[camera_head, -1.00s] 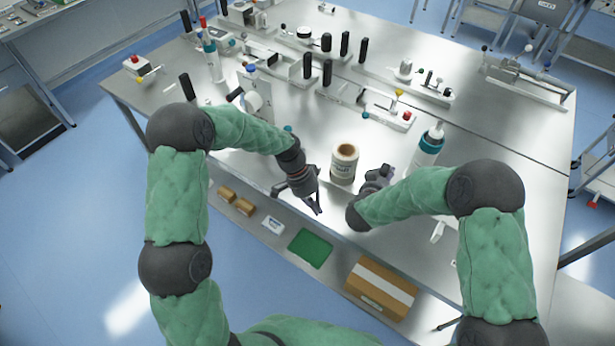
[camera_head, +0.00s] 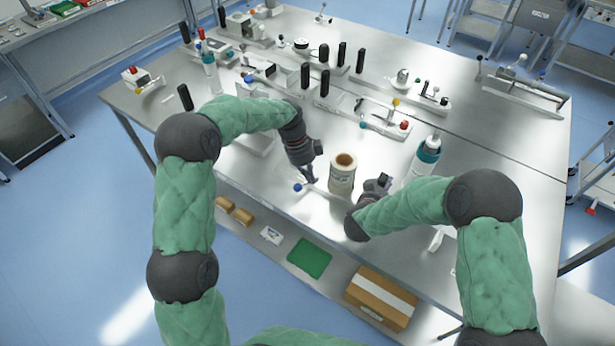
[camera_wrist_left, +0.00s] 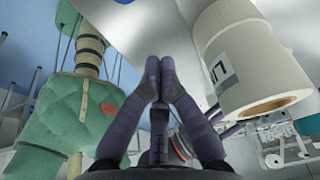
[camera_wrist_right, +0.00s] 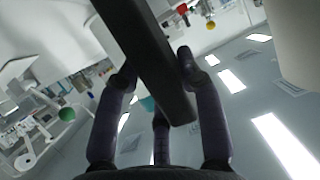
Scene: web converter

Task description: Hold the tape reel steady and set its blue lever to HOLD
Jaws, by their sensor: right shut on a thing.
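The tape reel (camera_head: 342,176), a white roll with a brown core, stands upright near the table's front edge. It looms at the right in the left wrist view (camera_wrist_left: 235,58). A blue knob (camera_head: 297,187) ends a thin pale lever lying left of the reel's foot. My left gripper (camera_head: 311,178) is just above and right of the knob, left of the reel; its fingertips meet (camera_wrist_left: 160,80) with nothing seen between them. My right gripper (camera_wrist_right: 157,68) is shut on a dark bar (camera_wrist_right: 150,55), right of the reel. Whether the bar joins the reel is hidden.
A white bottle with a teal band (camera_head: 426,155) stands right of the reel. Fixtures with black handles and a yellow and red knob (camera_head: 403,124) fill the table behind. A cardboard box (camera_head: 382,298) and a green mat (camera_head: 309,258) lie on the lower shelf.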

